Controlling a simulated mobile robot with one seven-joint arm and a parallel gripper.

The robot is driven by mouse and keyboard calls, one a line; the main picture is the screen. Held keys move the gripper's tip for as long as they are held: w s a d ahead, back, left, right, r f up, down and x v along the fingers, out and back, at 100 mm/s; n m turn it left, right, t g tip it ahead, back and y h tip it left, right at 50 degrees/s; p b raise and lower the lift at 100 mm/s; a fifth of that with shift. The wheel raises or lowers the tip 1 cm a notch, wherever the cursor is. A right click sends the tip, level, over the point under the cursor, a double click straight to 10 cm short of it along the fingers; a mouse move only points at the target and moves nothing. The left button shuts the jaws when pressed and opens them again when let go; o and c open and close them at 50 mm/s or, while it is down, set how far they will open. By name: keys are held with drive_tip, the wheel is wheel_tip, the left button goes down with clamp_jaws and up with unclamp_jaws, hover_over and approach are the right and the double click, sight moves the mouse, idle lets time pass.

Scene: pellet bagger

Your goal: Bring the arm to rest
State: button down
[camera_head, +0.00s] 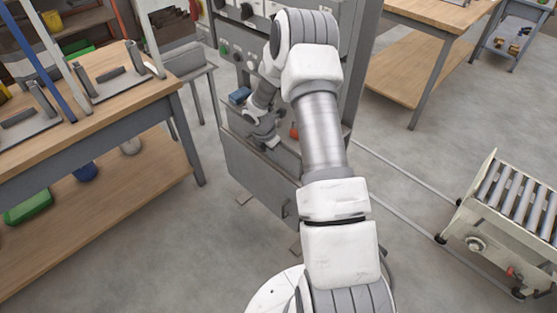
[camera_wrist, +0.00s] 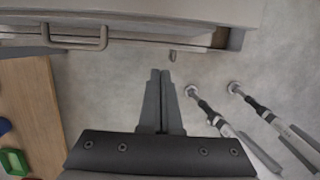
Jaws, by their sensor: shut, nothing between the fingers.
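My arm reaches forward from the bottom of the head view to the grey machine cabinet (camera_head: 257,165). My gripper (camera_wrist: 160,72) shows in the wrist view with its two dark fingers together and nothing between them. In the head view the gripper end is small and partly hidden by the arm, close to the front of the cabinet. In the wrist view the fingers point toward the cabinet's lower edge and a bar handle (camera_wrist: 75,38), with grey floor between.
A wooden workbench (camera_head: 150,92) with clamps stands at the left. A roller conveyor (camera_head: 490,220) stands at the right, and another wooden table (camera_head: 440,12) at the back right. Open concrete floor (camera_head: 400,150) lies between the cabinet and the conveyor.

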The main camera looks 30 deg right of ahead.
drive_tip(key=shift+v, duration=2.75)
drive_tip(key=s+a+r+m+t, duration=0.1)
drive_tip(key=s+a+r+m, duration=0.15)
drive_tip(key=r, duration=0.55)
drive_tip(key=s+a+r+m+p, duration=0.1)
drive_tip(key=s+r+m, duration=0.25)
drive_tip(key=r, duration=0.45)
drive_tip(key=s+a+r+m+t, duration=0.15)
drive_tip(key=r+m, duration=0.25)
drive_tip(key=r, duration=0.4)
drive_tip(key=s+a+r+m+y, duration=0.1)
drive_tip(key=s+a+r+m, duration=0.2)
drive_tip(key=s, duration=0.4)
drive_tip(key=s+a+r+m+t, duration=0.1)
drive_tip(key=s+a+r+m, duration=0.2)
drive_tip(key=s, duration=0.4)
drive_tip(key=s+a+r+m+t+y, duration=0.1)
drive_tip(key=s+a+r+m, duration=0.3)
drive_tip(key=s, duration=0.3)
drive_tip(key=shift+s+m+y+p, duration=0.15)
drive_tip(key=shift+m+y+p, duration=0.2)
drive_tip(key=shift+m, duration=0.45)
drive_tip(key=c, duration=1.5)
unclamp_jaws()
drive_tip(key=shift+c, duration=0.2)
